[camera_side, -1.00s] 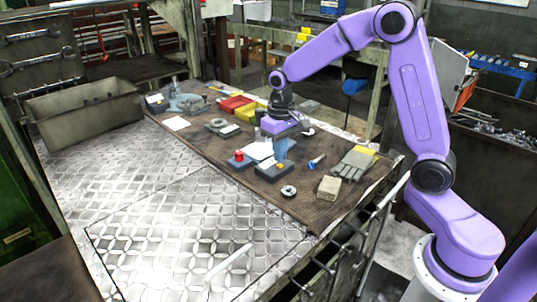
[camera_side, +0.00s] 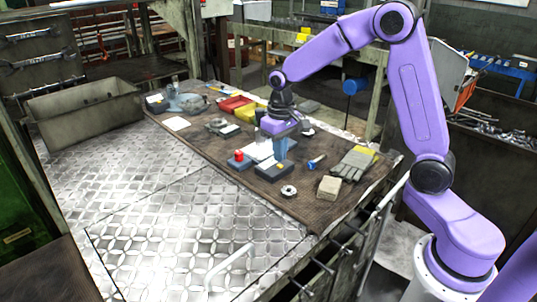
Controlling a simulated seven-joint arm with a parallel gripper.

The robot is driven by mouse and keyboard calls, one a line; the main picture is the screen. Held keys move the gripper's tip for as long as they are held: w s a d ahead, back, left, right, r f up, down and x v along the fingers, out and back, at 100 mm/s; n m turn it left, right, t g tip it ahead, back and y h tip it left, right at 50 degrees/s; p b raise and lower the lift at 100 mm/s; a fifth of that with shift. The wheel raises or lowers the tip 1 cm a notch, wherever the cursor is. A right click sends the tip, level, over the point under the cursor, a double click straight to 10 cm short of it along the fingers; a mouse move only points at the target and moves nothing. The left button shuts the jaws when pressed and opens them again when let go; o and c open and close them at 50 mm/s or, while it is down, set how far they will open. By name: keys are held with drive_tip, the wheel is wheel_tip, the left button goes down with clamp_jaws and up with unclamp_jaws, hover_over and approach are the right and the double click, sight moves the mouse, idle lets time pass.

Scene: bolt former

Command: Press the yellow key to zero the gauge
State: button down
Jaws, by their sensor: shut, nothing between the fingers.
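My gripper (camera_side: 281,159) is shut and empty. Its blue fingers point straight down over the rear part of a small dark block-shaped unit (camera_side: 266,171) on the brown mat. The unit seems to be the gauge, but its face is too small to read. I cannot make out the yellow key clearly; the fingers may cover it. Whether the fingertips touch the unit or hover just above it cannot be told.
A blue box with a red button (camera_side: 239,156) stands just left. A metal ring (camera_side: 289,191), a tan block (camera_side: 328,188), a blue-handled tool (camera_side: 317,161) and work gloves (camera_side: 356,162) lie nearby. Red and yellow bins (camera_side: 236,105) stand behind. The metal plate in front is clear.

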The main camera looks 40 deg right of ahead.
drive_tip(key=shift+f, duration=0.95)
idle(0.7)
drive_tip(key=shift+r, duration=0.1)
wheel_tip(320, 180, up, 9)
idle(1.2)
drive_tip(key=shift+s, duration=0.1)
drive_tip(key=s, duration=0.6)
drive_tip(key=shift+s, duration=0.4)
idle(0.4)
